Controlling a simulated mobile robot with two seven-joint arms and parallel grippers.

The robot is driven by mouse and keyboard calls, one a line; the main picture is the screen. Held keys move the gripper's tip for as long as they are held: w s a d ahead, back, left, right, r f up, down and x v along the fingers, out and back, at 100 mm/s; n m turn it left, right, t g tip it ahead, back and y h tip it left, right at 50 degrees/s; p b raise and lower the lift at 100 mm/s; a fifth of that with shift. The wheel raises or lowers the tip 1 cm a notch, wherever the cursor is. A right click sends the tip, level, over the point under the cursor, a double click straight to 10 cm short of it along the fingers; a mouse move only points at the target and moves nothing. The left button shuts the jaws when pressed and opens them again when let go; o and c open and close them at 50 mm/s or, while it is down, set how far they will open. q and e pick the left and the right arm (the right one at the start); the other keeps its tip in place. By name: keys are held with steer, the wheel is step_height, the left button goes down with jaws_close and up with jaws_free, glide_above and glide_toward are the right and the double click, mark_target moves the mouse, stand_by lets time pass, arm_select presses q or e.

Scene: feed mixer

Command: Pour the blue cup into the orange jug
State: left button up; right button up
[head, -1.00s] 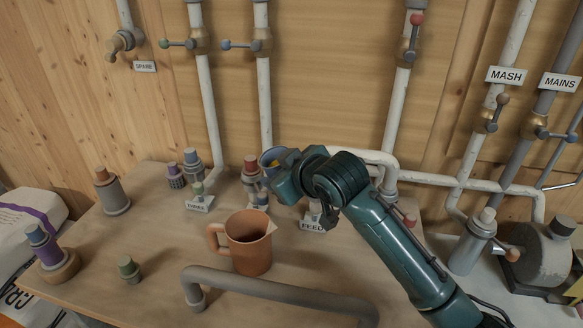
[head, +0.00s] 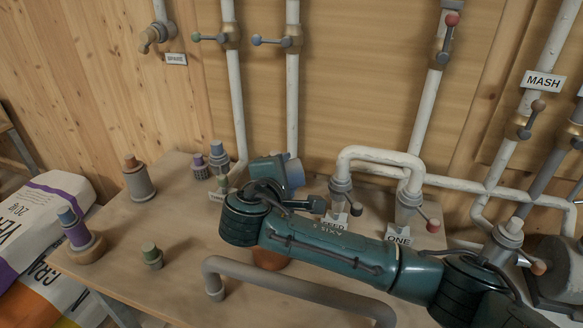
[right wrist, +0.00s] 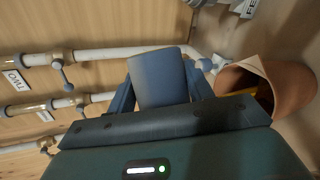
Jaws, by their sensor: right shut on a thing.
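My right gripper (right wrist: 160,90) is shut on the blue cup (right wrist: 160,78), which also shows behind the gripper in the head view (head: 295,173). The cup is tipped well over: in the right wrist view its axis lies across the wall pipes. The orange jug (right wrist: 290,88) is beside the cup there, its mouth partly behind the gripper body. A yellow patch (right wrist: 240,92) shows at the jug's mouth; I cannot tell if it is lying inside or falling. In the head view my right arm hides most of the jug (head: 268,260). My left gripper is not in view.
A grey bent pipe (head: 290,290) runs along the front of the bench. White pipes (head: 380,155) with valves rise behind. The left bench surface is mostly clear.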

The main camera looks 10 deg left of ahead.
mark_target(291, 162)
steer(key=shift+s+a+r+n+t+h, duration=0.1)
steer(key=shift+a+r+n+t+h, duration=0.1)
steer(key=shift+a+n+t+h, duration=0.3)
steer(key=shift+s+a+r+n+t+h, duration=0.1)
steer(key=shift+r+n+t+h, duration=0.15)
steer(key=shift+n, duration=0.45)
steer(key=m+g+y, duration=0.1)
steer(key=d+m+g, duration=0.1)
steer(key=m, duration=0.1)
steer(key=shift+w+d+y, duration=0.2)
steer(key=shift+w+y, duration=0.05)
steer(key=shift+y, duration=0.1)
steer(key=shift+w+d+r+m+g+y, duration=0.1)
steer(key=shift+d+m+g+y, duration=0.2)
steer(key=shift+m+y, duration=0.25)
steer(key=shift+w+d+r+m+g+y, duration=0.15)
steer(key=shift+m+g+y, duration=0.1)
steer(key=shift+m+y, duration=0.3)
steer(key=shift+s+f, duration=0.1)
steer(key=shift+r+m+g+y, duration=0.25)
steer(key=shift+m+y, duration=0.3)
steer(key=shift+r+m+g+y, duration=0.2)
steer(key=shift+m+g+y, duration=0.05)
steer(key=shift+m+y, duration=0.3)
steer(key=m+y, duration=0.1)
steer(key=r+m+y, duration=0.1)
steer(key=shift+g+y, duration=0.3)
steer(key=shift+g, duration=0.1)
